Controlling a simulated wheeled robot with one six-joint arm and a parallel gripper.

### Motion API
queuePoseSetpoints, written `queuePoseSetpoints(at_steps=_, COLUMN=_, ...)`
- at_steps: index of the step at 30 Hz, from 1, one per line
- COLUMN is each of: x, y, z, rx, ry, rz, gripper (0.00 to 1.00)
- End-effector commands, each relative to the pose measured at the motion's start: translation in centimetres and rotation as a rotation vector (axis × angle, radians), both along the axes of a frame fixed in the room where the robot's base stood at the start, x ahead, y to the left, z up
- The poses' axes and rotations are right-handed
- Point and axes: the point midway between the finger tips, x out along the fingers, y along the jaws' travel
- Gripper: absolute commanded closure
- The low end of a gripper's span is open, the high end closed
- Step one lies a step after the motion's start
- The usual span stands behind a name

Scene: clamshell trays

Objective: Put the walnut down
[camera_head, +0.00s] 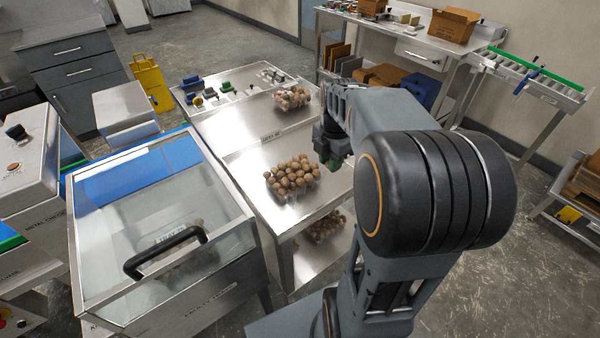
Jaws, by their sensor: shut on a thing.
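My gripper (330,160) points down over the right side of the steel table (240,148), partly behind my own arm. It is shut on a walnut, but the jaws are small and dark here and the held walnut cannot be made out. Just left of the gripper, a clear tray heaped with brown walnuts (292,172) stands on the table. A second clear tray with walnuts (292,97) stands farther back, behind the gripper.
More walnuts (325,228) lie on the shelf below. A glass-lidded machine (165,225) with a black handle stands at left. Small tools (205,92) lie at the table's far end. Bare steel shows left of the trays. A workbench (400,45) stands behind.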

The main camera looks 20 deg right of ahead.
Motion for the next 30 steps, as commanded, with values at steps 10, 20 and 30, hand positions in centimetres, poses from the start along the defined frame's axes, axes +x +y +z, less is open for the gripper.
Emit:
queuePoseSetpoints(at_steps=10, x=6.2, y=2.6, z=-5.0, rx=0.0, ry=0.003, rz=-0.001, gripper=0.95)
queuePoseSetpoints(at_steps=20, x=7.8, y=3.1, z=-6.9, rx=-0.001, ry=-0.001, rz=-0.005, gripper=0.95)
queuePoseSetpoints(at_steps=30, x=8.4, y=3.3, z=-10.3, rx=0.0, ry=0.001, rz=-0.006, gripper=0.95)
